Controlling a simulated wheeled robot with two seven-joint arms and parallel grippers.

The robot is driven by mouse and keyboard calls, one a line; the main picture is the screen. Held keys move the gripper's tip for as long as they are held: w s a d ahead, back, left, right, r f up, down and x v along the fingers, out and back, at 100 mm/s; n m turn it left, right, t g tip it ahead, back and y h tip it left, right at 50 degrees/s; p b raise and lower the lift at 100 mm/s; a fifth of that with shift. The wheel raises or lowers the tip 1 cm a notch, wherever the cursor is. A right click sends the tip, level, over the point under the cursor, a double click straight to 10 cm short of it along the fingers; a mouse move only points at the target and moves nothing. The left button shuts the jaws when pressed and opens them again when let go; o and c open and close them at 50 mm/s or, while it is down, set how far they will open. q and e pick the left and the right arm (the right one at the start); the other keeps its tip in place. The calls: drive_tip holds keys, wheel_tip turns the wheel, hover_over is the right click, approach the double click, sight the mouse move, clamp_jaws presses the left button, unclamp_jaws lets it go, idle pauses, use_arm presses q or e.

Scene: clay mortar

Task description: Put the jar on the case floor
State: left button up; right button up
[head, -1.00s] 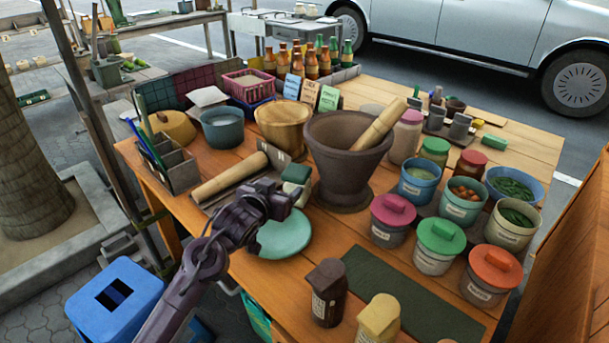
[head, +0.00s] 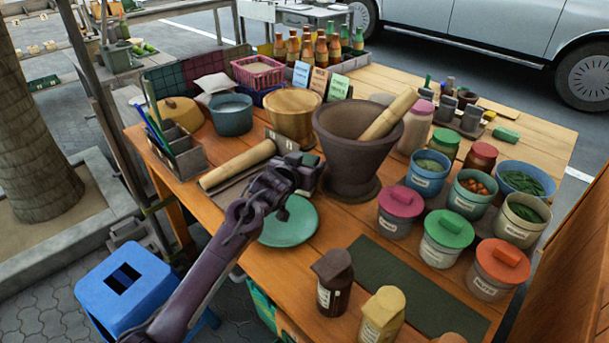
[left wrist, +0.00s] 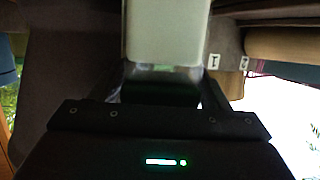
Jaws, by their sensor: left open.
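My left gripper (head: 303,180) is open, low over the table beside the foot of the brown mortar (head: 345,165). In the left wrist view a pale grey-green, smooth-sided thing (left wrist: 167,30) stands between the open fingers, with a dark green part (left wrist: 160,92) nearer the palm. It may be the jar; its full shape is hidden. In the head view the gripper and wrist mostly cover that spot. A grey tray (head: 228,183) with a rolling pin (head: 238,165) lies to the left; I cannot tell whether it is the case. My right gripper is not in view.
A teal plate (head: 288,222) lies just below the gripper. Lidded pots with pink (head: 401,200), green (head: 449,228) and orange (head: 503,260) lids stand on the right. A dark green mat (head: 415,290) is clear. Bottles (head: 320,55) stand at the back.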

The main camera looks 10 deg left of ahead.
use_arm(q)
drive_tip(key=c, duration=0.9)
drive_tip(key=shift+a+r, duration=0.1)
drive_tip(key=shift+r, duration=0.1)
